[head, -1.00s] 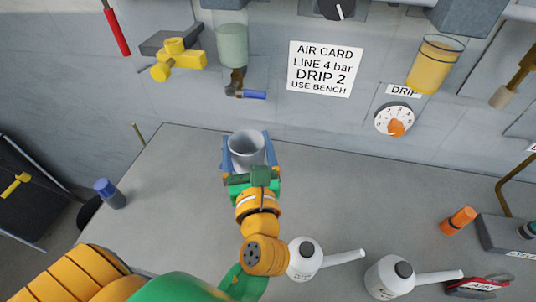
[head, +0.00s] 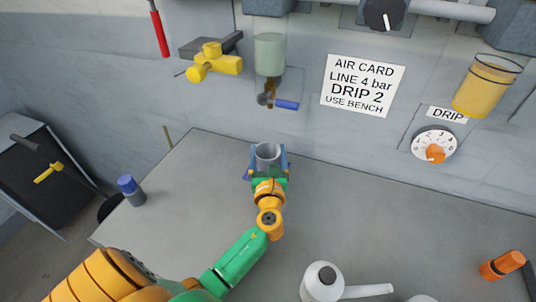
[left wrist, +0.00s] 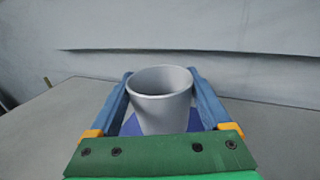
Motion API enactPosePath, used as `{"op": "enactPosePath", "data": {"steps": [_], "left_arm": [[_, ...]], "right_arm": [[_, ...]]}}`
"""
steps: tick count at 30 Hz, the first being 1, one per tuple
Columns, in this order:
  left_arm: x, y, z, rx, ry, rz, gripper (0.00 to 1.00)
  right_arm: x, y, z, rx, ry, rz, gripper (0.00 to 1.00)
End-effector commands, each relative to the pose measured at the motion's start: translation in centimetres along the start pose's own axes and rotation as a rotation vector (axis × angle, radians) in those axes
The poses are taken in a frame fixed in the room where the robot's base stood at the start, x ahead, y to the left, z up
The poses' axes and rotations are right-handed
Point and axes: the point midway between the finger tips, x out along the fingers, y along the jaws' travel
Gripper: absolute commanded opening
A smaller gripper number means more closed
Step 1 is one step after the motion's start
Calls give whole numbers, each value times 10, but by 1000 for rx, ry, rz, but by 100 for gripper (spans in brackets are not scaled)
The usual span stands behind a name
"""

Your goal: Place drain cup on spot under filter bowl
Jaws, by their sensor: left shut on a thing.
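The drain cup (head: 267,154) is a light grey open cup, upright between the blue fingers of my left gripper (head: 267,160). The gripper is shut on it, near the back edge of the bench. The left wrist view shows the cup (left wrist: 160,98) between the two blue fingers (left wrist: 160,105), with a blue-violet patch behind its lower part. The filter bowl (head: 270,55) is a pale green cylinder on the wall above the cup, with a blue-handled drain valve (head: 283,103) below it. The cup's base is partly hidden by the gripper. My right gripper does not show.
The grey bench (head: 190,190) is clear to the left of the arm. A white oil can (head: 322,280) stands at the front, with an orange-capped item (head: 502,265) to the right. A blue-capped bottle (head: 131,189) is at the left edge. A yellow valve (head: 214,63) juts from the wall.

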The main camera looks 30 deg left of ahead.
Motion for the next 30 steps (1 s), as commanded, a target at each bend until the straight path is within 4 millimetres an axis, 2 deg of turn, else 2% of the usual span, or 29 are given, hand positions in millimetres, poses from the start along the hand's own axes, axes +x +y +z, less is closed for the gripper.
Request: {"op": "enactPosePath", "data": {"steps": [5, 6, 7, 17, 20, 30], "left_arm": [[0, 0, -4, 1, 0, 0, 26], [0, 0, -3, 1, 0, 0, 90], [0, 0, -3, 1, 0, 0, 98], [-4, 0, 1, 0, 1, -1, 100], [-22, -1, -1, 1, 1, -2, 100], [-101, 0, -2, 0, 2, -1, 100]], "right_arm": [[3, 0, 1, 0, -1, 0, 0], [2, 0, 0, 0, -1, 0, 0], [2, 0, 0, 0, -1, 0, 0], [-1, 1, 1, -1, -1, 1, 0], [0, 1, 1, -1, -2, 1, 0], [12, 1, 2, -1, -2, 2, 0]]}}
